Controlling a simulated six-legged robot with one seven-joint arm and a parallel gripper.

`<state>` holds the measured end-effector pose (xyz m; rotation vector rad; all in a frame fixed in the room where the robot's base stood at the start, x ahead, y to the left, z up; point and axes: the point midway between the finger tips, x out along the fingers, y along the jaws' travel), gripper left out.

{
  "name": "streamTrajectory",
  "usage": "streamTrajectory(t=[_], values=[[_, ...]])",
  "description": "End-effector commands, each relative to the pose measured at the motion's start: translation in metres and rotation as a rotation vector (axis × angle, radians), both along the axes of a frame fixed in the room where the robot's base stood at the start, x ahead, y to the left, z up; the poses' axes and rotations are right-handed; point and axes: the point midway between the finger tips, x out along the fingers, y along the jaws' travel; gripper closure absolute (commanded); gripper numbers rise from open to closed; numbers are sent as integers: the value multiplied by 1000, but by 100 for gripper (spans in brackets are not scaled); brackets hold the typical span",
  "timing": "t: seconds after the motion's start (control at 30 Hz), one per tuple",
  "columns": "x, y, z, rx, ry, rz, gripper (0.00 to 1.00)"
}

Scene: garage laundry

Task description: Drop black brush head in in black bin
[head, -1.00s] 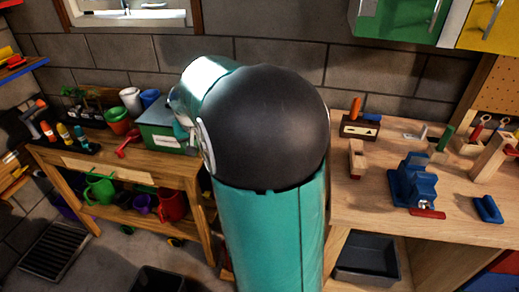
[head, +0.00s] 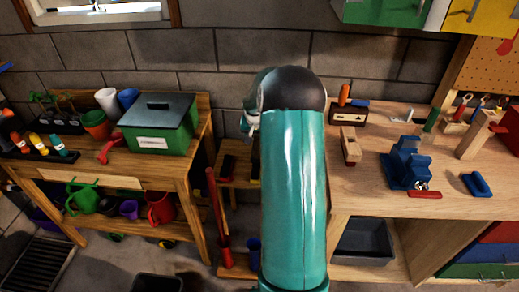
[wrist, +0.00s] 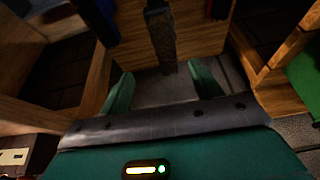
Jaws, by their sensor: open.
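In the wrist view my gripper (wrist: 161,72) is open, its two green fingers apart with nothing between them. A long dark piece (wrist: 160,38), which looks like the black brush head, lies ahead of the gap on a wooden surface. My gripper is mostly hidden behind my arm there. A black bin (head: 157,283) shows at the bottom edge on the floor, mostly cut off.
A dark grey tub (head: 364,248) sits under the right workbench (head: 345,195). The left bench carries a green box (head: 160,125), pots and bottles. Some floor before the left bench is clear.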

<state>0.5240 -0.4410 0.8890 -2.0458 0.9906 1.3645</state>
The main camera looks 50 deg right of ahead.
Motion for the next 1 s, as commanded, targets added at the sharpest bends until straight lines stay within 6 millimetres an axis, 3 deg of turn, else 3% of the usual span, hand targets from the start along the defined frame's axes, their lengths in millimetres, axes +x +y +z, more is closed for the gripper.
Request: streamTrajectory(t=[0.3,0.57,0.8,1.0], values=[[17,-14,-55,2,1,8,36],[23,-19,-75,2,1,5,36],[33,-28,-108,1,1,3,36],[35,-30,-114,0,0,3,36]])
